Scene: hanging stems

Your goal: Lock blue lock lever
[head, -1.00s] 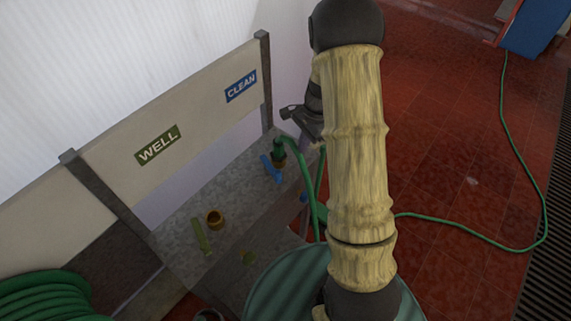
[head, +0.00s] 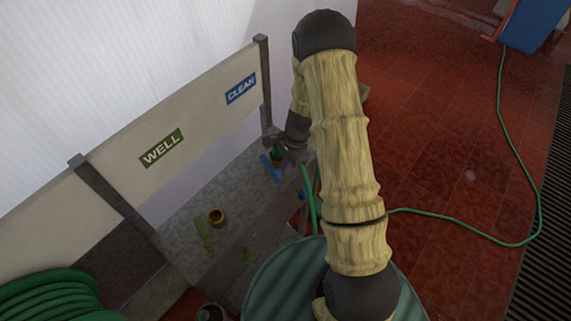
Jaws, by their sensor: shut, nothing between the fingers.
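The blue lock lever (head: 271,167) lies low on the grey bench top, below the blue CLEAN sign (head: 241,88). A dark green hose fitting (head: 278,154) stands beside the lever, and a green hose (head: 309,190) runs down from that area. My gripper (head: 280,148) is dark and small in the head view, right at the fitting and just above the lever. It partly hides the fitting. Its fingers are shut and hold nothing. Whether it touches the lever I cannot tell.
A brass ring (head: 216,217) and a green lever (head: 203,233) sit on the bench under the WELL sign (head: 162,148). A coiled green hose (head: 50,298) is at lower left. The red tiled floor (head: 440,150) at right is mostly clear, with a hose across it.

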